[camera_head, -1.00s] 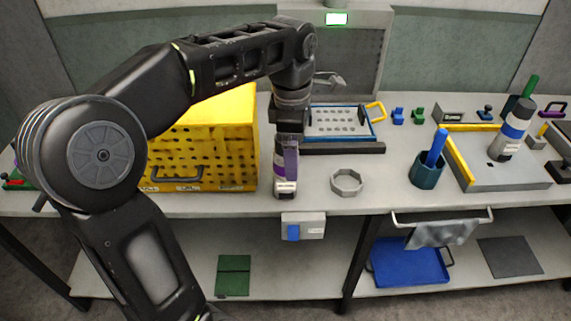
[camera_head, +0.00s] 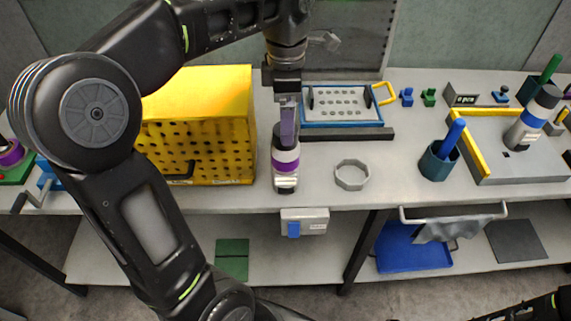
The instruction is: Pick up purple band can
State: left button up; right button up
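The can with the purple band (camera_head: 285,162) stands upright on the bench near its front edge, just right of the yellow perforated box. It has a dark top and a white and dark lower part. My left gripper (camera_head: 287,140) points straight down over it. One finger shows edge-on in front of the can's dark top and hides part of it. The other finger is hidden, so I cannot tell whether the gripper is open or closed on the can. My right gripper is not in view; only part of my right arm shows at the bottom right corner.
The yellow box (camera_head: 215,145) stands close left of the can. A pale octagonal ring (camera_head: 352,175) lies to the right. Behind is a blue-framed tray (camera_head: 343,122) with a dark bar. A teal cup (camera_head: 437,165) and a blue-banded can (camera_head: 532,120) stand further right.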

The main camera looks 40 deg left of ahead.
aim_at(286, 165)
pick_arm(q)
notch_tip(286, 165, down, 2)
jog(key=shift+f+b, duration=0.15)
jog(key=shift+b, duration=0.75)
notch_tip(286, 165, down, 5)
jog(key=shift+s+f+p, duration=0.1)
jog(key=shift+p, duration=0.45)
jog(key=shift+c, duration=0.5)
grip_shut()
